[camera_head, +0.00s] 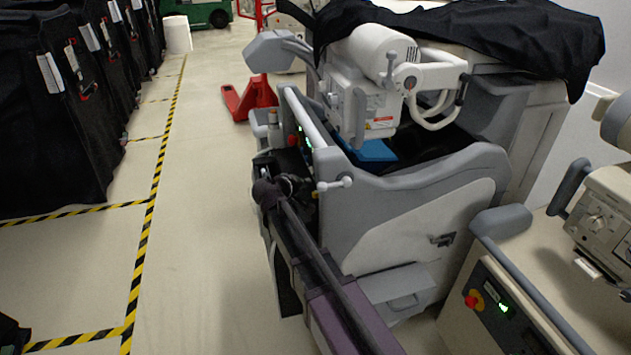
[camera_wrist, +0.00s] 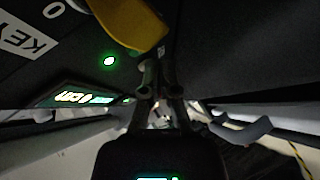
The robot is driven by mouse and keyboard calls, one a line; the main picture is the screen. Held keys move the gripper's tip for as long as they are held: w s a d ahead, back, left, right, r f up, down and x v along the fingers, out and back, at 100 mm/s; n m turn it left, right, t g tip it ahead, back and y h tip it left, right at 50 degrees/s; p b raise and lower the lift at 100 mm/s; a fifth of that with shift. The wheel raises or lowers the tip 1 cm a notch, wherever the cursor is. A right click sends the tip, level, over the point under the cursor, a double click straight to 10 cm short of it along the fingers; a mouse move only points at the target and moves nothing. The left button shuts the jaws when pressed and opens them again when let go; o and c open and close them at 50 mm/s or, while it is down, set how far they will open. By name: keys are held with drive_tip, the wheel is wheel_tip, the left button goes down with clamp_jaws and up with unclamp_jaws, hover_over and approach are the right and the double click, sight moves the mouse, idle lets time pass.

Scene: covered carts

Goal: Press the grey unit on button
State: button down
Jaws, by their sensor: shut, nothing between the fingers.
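The grey unit (camera_head: 420,220) stands in the middle of the head view, with its dark control panel (camera_head: 301,138) on its left end, seen edge-on. In the wrist view the panel (camera_wrist: 75,65) fills the upper left, with a lit green round button (camera_wrist: 109,61) and a lit display (camera_wrist: 75,99). A yellow part (camera_wrist: 135,22) hangs at the top, beside the fingers. My gripper (camera_wrist: 159,68) is shut and empty, its tips to the right of the green button. Contact with the panel cannot be told. In the head view my gripper (camera_head: 300,185) is small and dark beside the panel.
A second unit (camera_head: 540,260) with a red knob (camera_head: 474,300) and green display stands at the lower right. Black-covered carts (camera_head: 50,130) line the left. A red pallet jack (camera_head: 250,98) stands behind. The taped floor (camera_head: 205,220) between is clear.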

drive_tip(key=shift+d, duration=0.15)
drive_tip(key=shift+w+d, duration=0.1)
drive_tip(key=shift+d, duration=0.15)
drive_tip(key=shift+d+r, duration=0.1)
drive_tip(key=shift+d, duration=0.15)
idle(0.7)
drive_tip(key=shift+d, duration=0.45)
idle(1.4)
drive_tip(key=shift+a, duration=0.15)
idle(0.6)
drive_tip(key=shift+s+a, duration=0.2)
drive_tip(key=shift+a, duration=0.3)
drive_tip(key=shift+s+a, duration=0.2)
drive_tip(key=shift+a, duration=0.75)
drive_tip(key=shift+s+a, duration=0.15)
drive_tip(key=shift+a, duration=0.75)
